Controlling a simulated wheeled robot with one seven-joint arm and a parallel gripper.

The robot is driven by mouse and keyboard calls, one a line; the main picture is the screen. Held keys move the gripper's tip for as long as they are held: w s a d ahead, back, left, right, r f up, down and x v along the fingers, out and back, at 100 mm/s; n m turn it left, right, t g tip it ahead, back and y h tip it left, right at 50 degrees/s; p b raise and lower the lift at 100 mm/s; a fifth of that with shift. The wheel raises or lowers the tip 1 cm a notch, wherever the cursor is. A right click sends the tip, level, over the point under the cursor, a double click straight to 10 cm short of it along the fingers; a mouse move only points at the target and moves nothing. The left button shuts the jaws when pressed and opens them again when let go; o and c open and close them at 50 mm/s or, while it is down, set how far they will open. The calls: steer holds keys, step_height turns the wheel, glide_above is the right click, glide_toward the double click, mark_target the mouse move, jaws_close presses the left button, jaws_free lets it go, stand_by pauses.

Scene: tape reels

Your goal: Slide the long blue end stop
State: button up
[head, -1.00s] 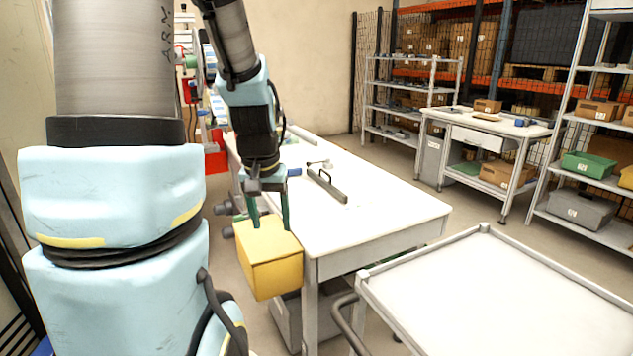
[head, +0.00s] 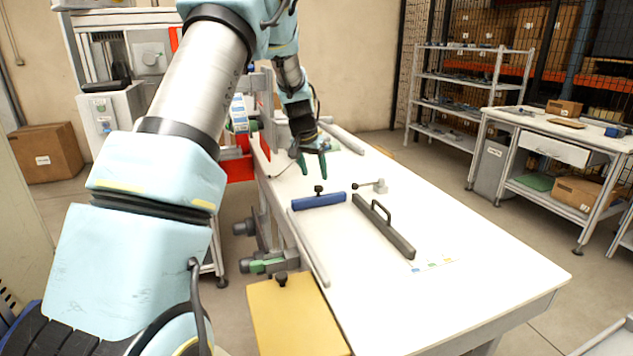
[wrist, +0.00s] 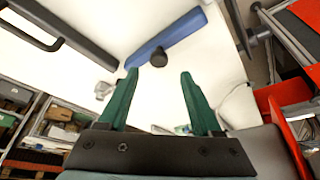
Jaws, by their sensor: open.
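The long blue end stop (head: 318,200) is a blue bar with a black knob, lying on the white table (head: 480,290) left of a dark bar with a handle. It also shows in the wrist view (wrist: 170,38), its knob just beyond the space between my fingertips. My gripper (head: 313,168) has green fingers, spread apart and empty, pointing down over the table behind the blue bar. In the wrist view my gripper (wrist: 157,78) shows nothing between its fingers.
A dark bar with a handle (head: 385,226) lies to the right of the blue bar, with a small grey knobbed piece (head: 372,186) behind it. A yellow block (head: 293,318) is at the table's near left edge. The table's right side is clear.

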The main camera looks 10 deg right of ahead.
mark_target(318, 187)
steer(key=p+x, duration=0.1)
steer(key=x, duration=0.4)
steer(key=shift+d+f, duration=0.15)
steer(key=shift+f, duration=0.15)
steer(key=shift+c, duration=0.3)
jaws_close()
stand_by(0.8)
